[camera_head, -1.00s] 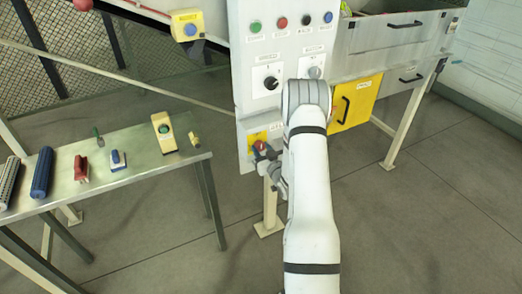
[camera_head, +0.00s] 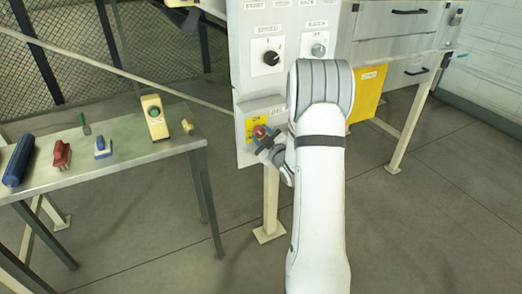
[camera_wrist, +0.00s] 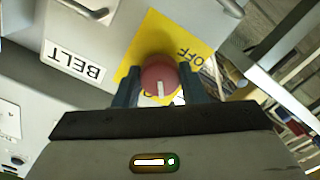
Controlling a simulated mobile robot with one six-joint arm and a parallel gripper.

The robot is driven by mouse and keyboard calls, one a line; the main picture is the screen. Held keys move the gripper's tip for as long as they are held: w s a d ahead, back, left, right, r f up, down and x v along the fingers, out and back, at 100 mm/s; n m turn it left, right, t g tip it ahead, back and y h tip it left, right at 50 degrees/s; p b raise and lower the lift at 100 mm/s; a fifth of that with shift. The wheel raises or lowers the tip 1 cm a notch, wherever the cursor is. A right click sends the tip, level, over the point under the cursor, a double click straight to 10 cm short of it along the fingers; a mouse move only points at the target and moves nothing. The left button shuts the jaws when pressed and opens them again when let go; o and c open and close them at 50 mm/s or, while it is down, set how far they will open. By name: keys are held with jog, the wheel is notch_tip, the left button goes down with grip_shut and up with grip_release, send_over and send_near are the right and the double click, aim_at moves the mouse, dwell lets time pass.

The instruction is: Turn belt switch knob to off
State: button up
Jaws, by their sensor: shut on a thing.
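The belt switch knob (camera_wrist: 160,79) is red with a white pointer line, on a yellow plate (camera_wrist: 135,62) marked OFF, beside a BELT label (camera_wrist: 77,62) in the wrist view. The plate's other wording is mostly hidden. The white line points toward my gripper's palm, away from the OFF word. My gripper (camera_wrist: 163,92) has a finger on each side of the knob and is shut on it. In the head view the red knob (camera_head: 260,131) sits low on the grey panel, with my gripper (camera_head: 265,139) at it.
Above the belt switch, the panel (camera_head: 249,83) carries a black knob (camera_head: 271,58) and a grey knob (camera_head: 318,50). Yellow door (camera_head: 369,92) is right of the panel.

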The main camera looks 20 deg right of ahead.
jog(key=n+b, duration=0.2)
jog(key=b, duration=0.2)
jog(key=n+b, duration=0.2)
jog(key=b, duration=0.2)
jog(key=n+b, duration=0.2)
jog(key=b, duration=0.2)
jog(key=shift+f, duration=0.35)
jog(key=n+b, duration=0.3)
jog(key=b, duration=0.2)
jog(key=shift+r, duration=0.15)
jog(key=shift+r+n+b, duration=0.15)
jog(key=shift+n+b, duration=0.55)
jog(key=shift+b, duration=0.25)
jog(key=shift+r, duration=0.15)
jog(key=o, duration=1)
jog(key=s+p, duration=0.1)
jog(key=s, duration=0.6)
jog(key=shift+s+d, duration=0.15)
jog(key=shift+s, duration=0.25)
